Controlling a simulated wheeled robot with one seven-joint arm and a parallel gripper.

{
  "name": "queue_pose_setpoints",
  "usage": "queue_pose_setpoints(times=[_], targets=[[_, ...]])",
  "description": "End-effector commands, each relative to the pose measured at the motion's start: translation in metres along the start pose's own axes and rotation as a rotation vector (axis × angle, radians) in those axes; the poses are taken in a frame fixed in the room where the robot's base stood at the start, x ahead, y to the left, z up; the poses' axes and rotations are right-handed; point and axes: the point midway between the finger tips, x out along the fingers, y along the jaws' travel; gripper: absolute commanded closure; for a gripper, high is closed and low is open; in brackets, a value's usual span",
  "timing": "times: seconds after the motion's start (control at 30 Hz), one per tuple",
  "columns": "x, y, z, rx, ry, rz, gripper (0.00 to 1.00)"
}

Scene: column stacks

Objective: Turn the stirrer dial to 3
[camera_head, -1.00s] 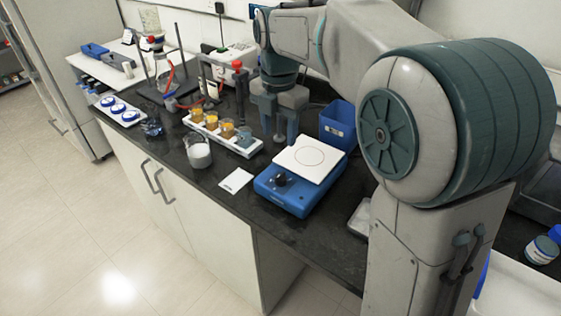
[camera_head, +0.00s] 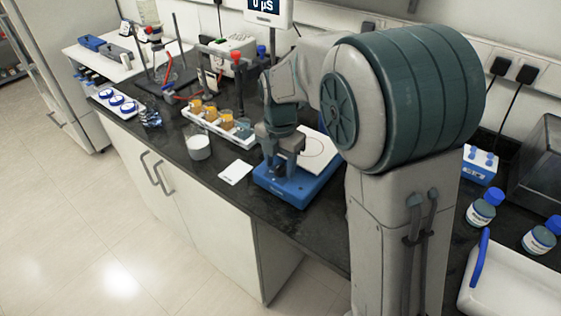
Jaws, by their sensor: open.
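The stirrer is a blue box (camera_head: 299,190) with a white square top plate (camera_head: 318,151) that has a thin circle drawn on it. It stands on the dark bench at the centre of the head view. My gripper (camera_head: 280,168) points down over the stirrer's front left part, where the dial is. Its two fingers are apart, close to the dial. The dial is mostly hidden behind the fingers, so its setting cannot be read. I cannot tell whether the fingers touch it.
A white card (camera_head: 235,172) and a beaker of white material (camera_head: 198,147) lie left of the stirrer. A white tray (camera_head: 207,122) holds several beakers behind them. Blue-capped bottles (camera_head: 482,208) stand at the right. The bench's front edge is close to the stirrer.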

Motion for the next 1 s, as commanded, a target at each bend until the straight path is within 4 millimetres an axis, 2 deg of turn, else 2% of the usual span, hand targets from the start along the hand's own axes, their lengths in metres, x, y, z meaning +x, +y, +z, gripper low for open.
queue_pose_setpoints(times=[0.07, 0.23, 0.67, 1.0], targets=[[-0.0001, 0.0, 0.0, 0.0, 0.0, 0.0, 0.5], [-0.0002, 0.0001, 0.0001, 0.0, 0.0, 0.0, 0.95], [-0.0005, -0.0002, 0.0009, 0.064, -0.001, 0.001, 0.95], [-0.0006, 0.0, 0.0011, 0.318, -0.001, 0.002, 0.95]])
